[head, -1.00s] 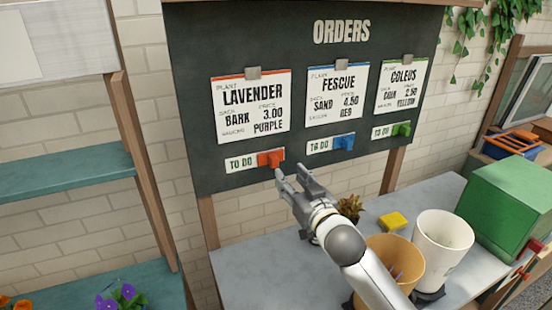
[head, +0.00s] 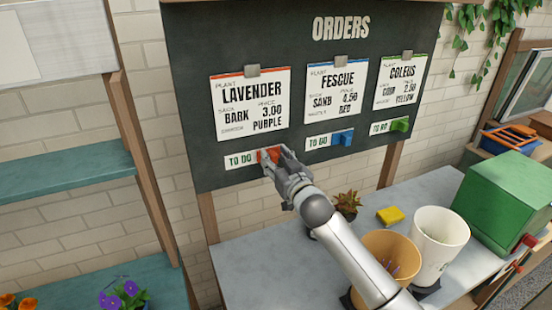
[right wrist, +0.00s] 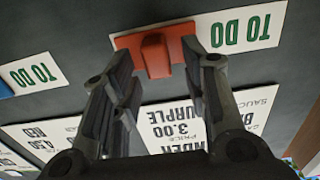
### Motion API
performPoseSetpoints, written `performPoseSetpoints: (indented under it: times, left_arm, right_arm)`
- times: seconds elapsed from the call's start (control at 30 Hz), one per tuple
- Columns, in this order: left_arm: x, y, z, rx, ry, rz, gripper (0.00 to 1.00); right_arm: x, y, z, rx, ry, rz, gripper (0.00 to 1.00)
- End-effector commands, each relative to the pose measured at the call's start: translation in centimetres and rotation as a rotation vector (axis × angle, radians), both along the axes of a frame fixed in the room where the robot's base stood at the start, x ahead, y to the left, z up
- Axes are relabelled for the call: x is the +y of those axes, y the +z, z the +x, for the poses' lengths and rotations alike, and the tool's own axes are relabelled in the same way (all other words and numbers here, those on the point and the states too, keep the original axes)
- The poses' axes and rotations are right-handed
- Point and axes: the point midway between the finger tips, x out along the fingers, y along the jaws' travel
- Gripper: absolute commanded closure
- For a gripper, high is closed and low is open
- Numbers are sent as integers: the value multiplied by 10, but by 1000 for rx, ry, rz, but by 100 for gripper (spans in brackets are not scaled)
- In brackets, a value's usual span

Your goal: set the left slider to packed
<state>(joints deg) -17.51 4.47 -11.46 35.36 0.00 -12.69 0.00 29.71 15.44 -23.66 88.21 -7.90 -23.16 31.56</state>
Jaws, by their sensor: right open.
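The left slider (head: 264,154) is a red-orange knob on a strip reading TO DO, under the LAVENDER card (head: 250,105) on the dark orders board. In the right wrist view the red slider knob (right wrist: 155,55) shows at the right end of its strip as the board reads, with the TO DO label bare beside it. My right gripper (head: 277,158) is at the slider and partly covers it. In the right wrist view my right gripper (right wrist: 158,85) is open, its fingers on either side of the knob's line; contact cannot be told. My left gripper is not in view.
The blue slider (head: 342,138) and green slider (head: 400,125) also sit beside TO DO labels. Below are a small plant (head: 346,203), a yellow block (head: 390,215), an orange pot (head: 392,248), a white pot (head: 441,240) and a green box (head: 510,205) on the grey bench.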

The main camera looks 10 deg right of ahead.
Motion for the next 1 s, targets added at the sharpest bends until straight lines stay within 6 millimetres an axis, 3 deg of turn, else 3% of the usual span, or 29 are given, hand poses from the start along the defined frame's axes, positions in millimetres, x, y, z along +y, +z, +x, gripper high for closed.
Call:
performPoseSetpoints:
  times: [0.07,0.37,0.67,1.0]
  left_arm:
    - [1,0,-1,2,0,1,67]
    - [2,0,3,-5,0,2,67]
    - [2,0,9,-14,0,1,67]
    - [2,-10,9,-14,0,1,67]
  right_arm:
    - [0,0,0,0,0,0,60]
    - [0,0,0,0,0,0,99]
    - [2,0,-1,0,0,1,100]
    - [61,-2,-12,0,4,7,100]
